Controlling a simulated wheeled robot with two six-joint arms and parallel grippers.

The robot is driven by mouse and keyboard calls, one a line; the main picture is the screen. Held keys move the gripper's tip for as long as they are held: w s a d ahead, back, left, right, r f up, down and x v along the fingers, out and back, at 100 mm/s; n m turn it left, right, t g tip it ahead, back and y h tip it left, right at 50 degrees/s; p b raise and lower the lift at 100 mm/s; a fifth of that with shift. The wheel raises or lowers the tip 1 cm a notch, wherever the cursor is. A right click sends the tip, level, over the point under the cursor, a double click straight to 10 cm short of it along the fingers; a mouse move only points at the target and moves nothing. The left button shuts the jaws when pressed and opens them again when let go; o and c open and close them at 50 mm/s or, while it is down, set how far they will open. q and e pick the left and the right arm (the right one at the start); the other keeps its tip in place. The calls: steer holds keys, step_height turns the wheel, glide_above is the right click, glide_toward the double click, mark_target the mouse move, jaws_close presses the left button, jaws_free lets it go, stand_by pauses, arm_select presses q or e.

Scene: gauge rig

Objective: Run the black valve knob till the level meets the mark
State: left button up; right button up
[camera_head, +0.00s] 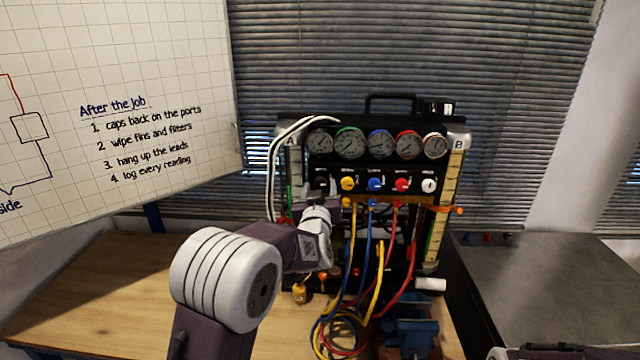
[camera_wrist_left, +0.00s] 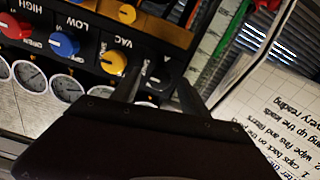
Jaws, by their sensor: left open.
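The black valve knob (camera_head: 320,184) is at the left end of the knob row on the gauge rig (camera_head: 378,166). In the left wrist view, the black knob (camera_wrist_left: 163,74) shows between the fingers of my left gripper (camera_wrist_left: 158,84). The fingers are open and apart around it; I cannot tell if they touch it. In the head view my left gripper (camera_head: 320,200) is mostly hidden by its own wrist. Level tube A (camera_head: 294,165) is at the rig's left and tube B (camera_head: 450,190) at its right. The exact level and mark are too small to read.
Yellow (camera_head: 348,184), blue (camera_head: 376,184), red (camera_head: 402,185) and white (camera_head: 428,186) knobs sit right of the black one, below several gauges. Coloured hoses (camera_head: 345,325) hang in front. A whiteboard (camera_head: 110,110) stands left. The wooden bench (camera_head: 100,300) is clear at left.

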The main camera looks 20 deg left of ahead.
arm_select(q)
steer(key=shift+w+a, duration=0.1)
steer(key=shift+w, duration=0.2)
jaws_close()
steer(key=shift+f+n+b, duration=0.1)
steer(key=shift+n+b, duration=0.4)
steer(key=shift+b, duration=0.2)
steer(key=n+b, duration=0.6)
steer(key=b, duration=0.1)
steer(key=shift+f+n, duration=0.1)
steer(key=shift+n, duration=0.3)
steer(key=n+b, duration=0.3)
steer(key=n, duration=0.2)
steer(key=shift+b, duration=0.35)
steer(key=n, duration=0.1)
steer(key=n+b, duration=0.1)
steer(key=n, duration=0.1)
steer(key=n+b, duration=0.1)
steer(key=n, duration=0.1)
steer(key=shift+r, duration=0.25)
jaws_free()
